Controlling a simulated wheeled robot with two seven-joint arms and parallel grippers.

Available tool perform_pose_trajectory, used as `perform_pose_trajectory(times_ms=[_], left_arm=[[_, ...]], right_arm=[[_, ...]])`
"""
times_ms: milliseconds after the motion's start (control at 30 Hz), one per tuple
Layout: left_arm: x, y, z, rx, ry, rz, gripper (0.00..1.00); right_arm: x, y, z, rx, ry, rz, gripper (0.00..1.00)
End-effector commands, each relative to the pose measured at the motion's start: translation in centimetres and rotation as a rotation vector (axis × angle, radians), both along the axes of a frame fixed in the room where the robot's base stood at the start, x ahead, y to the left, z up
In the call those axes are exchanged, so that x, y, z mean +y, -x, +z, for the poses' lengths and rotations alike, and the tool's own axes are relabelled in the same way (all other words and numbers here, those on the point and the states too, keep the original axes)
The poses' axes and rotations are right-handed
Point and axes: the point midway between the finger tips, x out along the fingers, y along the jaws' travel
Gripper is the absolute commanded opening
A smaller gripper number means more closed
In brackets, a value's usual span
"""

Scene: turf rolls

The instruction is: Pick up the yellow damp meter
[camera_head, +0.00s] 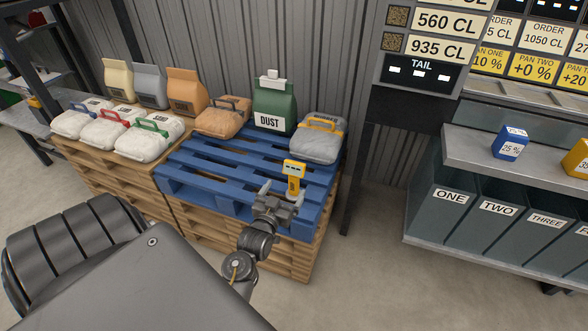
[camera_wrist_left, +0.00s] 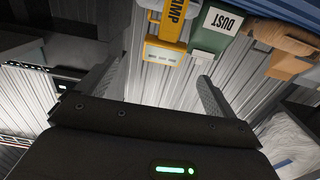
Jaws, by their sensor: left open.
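The yellow damp meter (camera_head: 293,171) stands upright near the front right of the blue pallet (camera_head: 225,188). It also shows upside down in the left wrist view (camera_wrist_left: 163,42), with dark lettering, beyond and between the fingertips. My left gripper (camera_head: 281,194) is open just in front of the meter and partly covers its lower part in the head view. In the left wrist view both fingers (camera_wrist_left: 157,68) are spread apart with nothing between them. I cannot tell whether any finger touches the meter. My right gripper is not in view.
A green DUST bag (camera_head: 274,108), a grey sack with a yellow handle (camera_head: 318,140) and an orange-brown sack (camera_head: 222,120) stand behind on the pallet. Wooden pallets with white sacks (camera_head: 150,140) are at left. A grey shelf (camera_head: 465,153) with a blue box (camera_head: 510,142) is at right.

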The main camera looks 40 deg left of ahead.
Motion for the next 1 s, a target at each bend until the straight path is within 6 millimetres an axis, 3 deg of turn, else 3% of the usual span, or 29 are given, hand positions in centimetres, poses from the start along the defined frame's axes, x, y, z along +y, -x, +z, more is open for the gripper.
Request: perform_pose_trajectory(times_ms=[167, 500, 767, 1000], left_arm=[[0.3, -0.2, 0.6, -0.025, -0.009, 0.007, 0.93], [1.9, -4.6, 0.5, -0.023, -0.007, 0.006, 0.93], [2.2, -5.5, 0.6, -0.022, -0.007, 0.005, 0.93], [3.7, -8.4, 0.9, -0.022, -0.007, 0.006, 0.93]], right_arm=[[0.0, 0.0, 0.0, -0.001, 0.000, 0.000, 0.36], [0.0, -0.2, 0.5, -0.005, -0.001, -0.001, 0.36], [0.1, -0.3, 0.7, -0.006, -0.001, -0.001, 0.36], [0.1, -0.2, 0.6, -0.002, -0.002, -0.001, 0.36]])
